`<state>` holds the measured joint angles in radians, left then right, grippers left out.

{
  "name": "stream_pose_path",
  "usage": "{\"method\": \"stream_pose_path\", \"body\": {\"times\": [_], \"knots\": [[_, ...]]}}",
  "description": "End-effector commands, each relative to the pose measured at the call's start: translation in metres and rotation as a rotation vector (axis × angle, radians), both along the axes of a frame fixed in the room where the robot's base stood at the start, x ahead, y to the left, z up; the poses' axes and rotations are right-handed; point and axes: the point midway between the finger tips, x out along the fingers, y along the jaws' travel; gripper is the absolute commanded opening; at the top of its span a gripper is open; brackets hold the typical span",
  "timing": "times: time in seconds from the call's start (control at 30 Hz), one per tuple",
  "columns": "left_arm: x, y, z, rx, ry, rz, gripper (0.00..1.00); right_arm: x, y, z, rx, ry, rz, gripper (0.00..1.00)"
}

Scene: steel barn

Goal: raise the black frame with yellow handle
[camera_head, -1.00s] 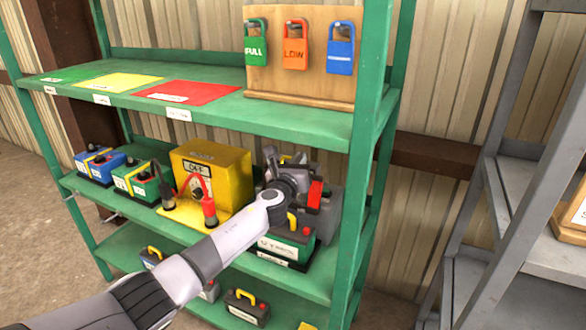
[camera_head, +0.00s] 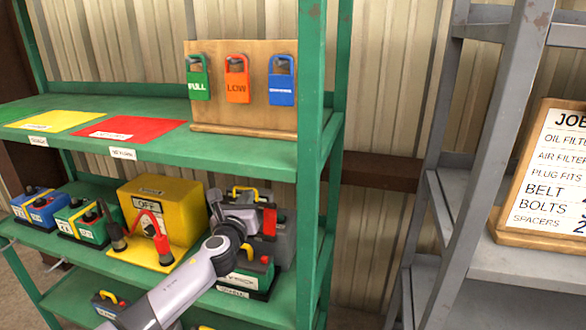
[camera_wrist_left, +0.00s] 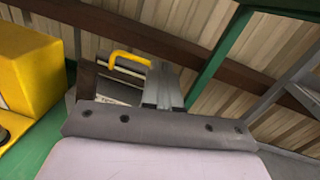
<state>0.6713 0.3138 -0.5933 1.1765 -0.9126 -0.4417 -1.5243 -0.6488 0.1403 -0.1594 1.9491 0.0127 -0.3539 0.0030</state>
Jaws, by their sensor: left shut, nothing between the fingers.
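The black frame stands behind my left gripper on the middle green shelf. Its yellow handle (camera_head: 243,190) shows above the gripper in the head view, and the gripper and wrist hide most of its body. In the left wrist view the yellow handle (camera_wrist_left: 130,58) arches over the dark frame, just left of my fingers. My left gripper (camera_wrist_left: 165,85) is shut and empty. In the head view the left gripper (camera_head: 248,212) is in front of the frame, close below the handle; I cannot tell whether they touch. My right gripper is not in view.
A yellow box (camera_head: 178,205) with red and black clamps stands left of my gripper. A green battery (camera_head: 250,268) sits just below my wrist. The upper shelf (camera_head: 235,145) hangs above, and a green post (camera_head: 318,180) stands to the right. A grey rack (camera_head: 440,180) is farther right.

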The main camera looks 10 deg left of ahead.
Motion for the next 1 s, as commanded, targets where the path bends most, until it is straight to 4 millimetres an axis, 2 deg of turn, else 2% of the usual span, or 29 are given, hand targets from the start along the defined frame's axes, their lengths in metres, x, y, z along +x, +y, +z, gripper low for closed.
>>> {"method": "stream_pose_path", "body": {"times": [0.07,0.13,0.27,0.4,0.6,0.8,1.0], "knots": [[-0.005,-0.003,-0.009,-0.039,0.014,-0.006,0.0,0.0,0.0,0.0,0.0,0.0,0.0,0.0],[-0.014,-0.008,-0.026,-0.124,0.04,-0.016,0.0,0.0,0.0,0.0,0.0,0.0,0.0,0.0],[-0.048,-0.022,-0.077,-0.417,0.126,-0.028,0.0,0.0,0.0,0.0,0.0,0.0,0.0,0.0],[-0.098,-0.037,-0.133,-0.82,0.233,-0.003,0.0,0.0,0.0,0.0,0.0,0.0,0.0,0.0],[-0.178,-0.051,-0.193,-1.384,0.355,0.117,0.0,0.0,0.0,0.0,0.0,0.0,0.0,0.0],[-0.261,-0.055,-0.232,-1.924,0.415,0.323,0.0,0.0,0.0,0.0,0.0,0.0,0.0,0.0],[-0.339,-0.052,-0.25,-2.409,0.387,0.587,0.0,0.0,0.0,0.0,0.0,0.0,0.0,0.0]]}}
